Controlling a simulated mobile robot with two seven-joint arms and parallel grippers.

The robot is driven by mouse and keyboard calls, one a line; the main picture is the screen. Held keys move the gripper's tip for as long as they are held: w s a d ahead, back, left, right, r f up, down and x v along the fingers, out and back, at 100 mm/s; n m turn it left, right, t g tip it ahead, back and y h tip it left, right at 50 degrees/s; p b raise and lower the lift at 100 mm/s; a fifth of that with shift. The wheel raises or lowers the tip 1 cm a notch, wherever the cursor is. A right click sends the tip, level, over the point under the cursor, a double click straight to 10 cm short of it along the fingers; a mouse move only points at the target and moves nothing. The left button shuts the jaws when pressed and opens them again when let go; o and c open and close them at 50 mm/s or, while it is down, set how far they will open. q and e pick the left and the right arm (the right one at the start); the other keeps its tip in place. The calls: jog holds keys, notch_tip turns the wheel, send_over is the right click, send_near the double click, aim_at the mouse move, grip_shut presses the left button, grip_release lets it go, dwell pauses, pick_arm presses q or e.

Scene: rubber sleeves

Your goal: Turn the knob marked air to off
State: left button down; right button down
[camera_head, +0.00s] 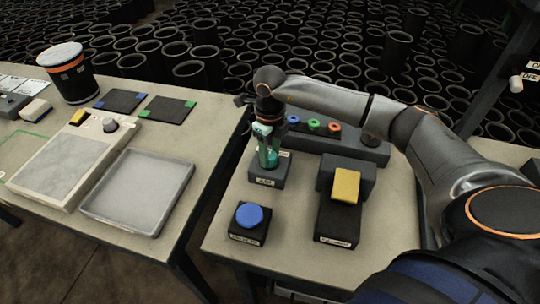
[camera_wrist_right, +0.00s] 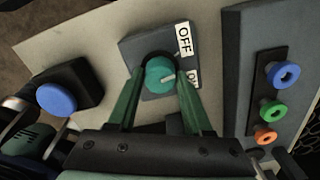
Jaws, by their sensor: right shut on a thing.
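The air knob (camera_wrist_right: 158,76) is a round teal knob on a grey box (camera_head: 268,176) whose front label appears to read AIR. In the right wrist view its white mark points right, toward a label partly hidden by a finger; the OFF label (camera_wrist_right: 184,39) lies further up. My right gripper (camera_head: 268,150) comes down from above, its green fingers on both sides of the knob, shut on it. The wrist view also shows the right gripper (camera_wrist_right: 160,92) around the knob. My left gripper is not in view.
A blue push button (camera_head: 249,215) stands in front of the box. A yellow rocker (camera_head: 346,185) on a dark base is to the right. A panel with blue, green and red knobs (camera_head: 314,125) lies behind. A second table with a grey tray (camera_head: 137,190) is at left, across a gap.

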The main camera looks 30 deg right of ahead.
aim_at(270, 154)
jog(key=shift+n+b, duration=0.9)
jog(key=shift+n, duration=1.2)
jog(key=shift+c, duration=1.6)
grip_release()
notch_tip(270, 154, up, 13)
jog(key=shift+f+b, duration=0.2)
jog(key=shift+b, duration=0.25)
